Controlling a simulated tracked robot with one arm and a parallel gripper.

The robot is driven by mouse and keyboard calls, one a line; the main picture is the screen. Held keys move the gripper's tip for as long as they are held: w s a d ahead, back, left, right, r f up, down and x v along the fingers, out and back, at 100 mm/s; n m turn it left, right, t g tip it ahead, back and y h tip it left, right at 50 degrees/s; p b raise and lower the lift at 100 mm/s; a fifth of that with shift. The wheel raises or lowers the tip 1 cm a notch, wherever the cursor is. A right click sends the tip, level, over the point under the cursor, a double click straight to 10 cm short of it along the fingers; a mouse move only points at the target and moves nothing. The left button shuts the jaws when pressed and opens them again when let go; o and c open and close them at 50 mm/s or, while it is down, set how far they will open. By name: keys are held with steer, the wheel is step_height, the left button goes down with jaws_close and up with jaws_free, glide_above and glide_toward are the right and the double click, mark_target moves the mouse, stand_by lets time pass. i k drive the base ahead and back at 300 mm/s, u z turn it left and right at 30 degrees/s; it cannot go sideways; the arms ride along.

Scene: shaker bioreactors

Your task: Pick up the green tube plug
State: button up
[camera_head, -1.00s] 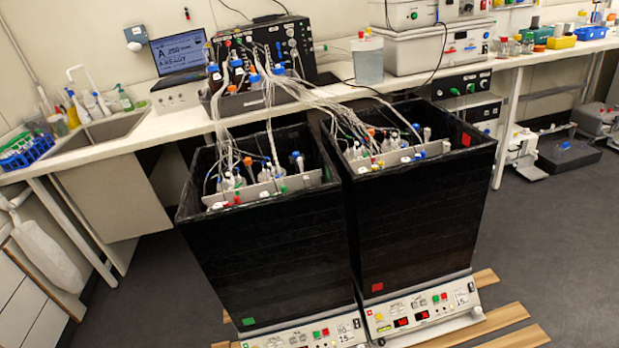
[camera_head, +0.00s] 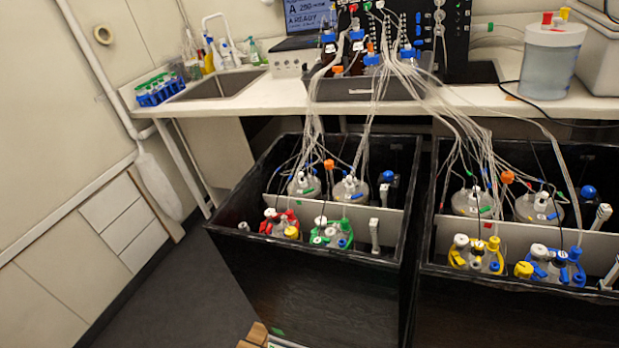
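My gripper is not in view. In the left black shaker box (camera_head: 262,290), a flask with a green collar (camera_head: 331,233) stands in the front row beside one with a red collar (camera_head: 281,223). A further green piece (camera_head: 468,173) shows in the right black shaker box (camera_head: 500,285). They are too small for me to tell which is the green tube plug.
Clear tubing (camera_head: 460,110) runs from bottles on the bench down into both boxes. A grey divider plate (camera_head: 345,216) splits the left box. The bench (camera_head: 270,98) holds a sink (camera_head: 217,86) and a clear container (camera_head: 549,60). The floor (camera_head: 175,300) at lower left is clear.

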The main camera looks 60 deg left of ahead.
mark_target(346, 227)
steer(key=u, duration=0.45)
steer(key=i, duration=0.9)
steer(key=u, duration=0.55)
steer(key=k, duration=0.8)
steer(key=u, duration=0.2)
steer(key=i, duration=0.85)
steer(key=z, duration=0.05)
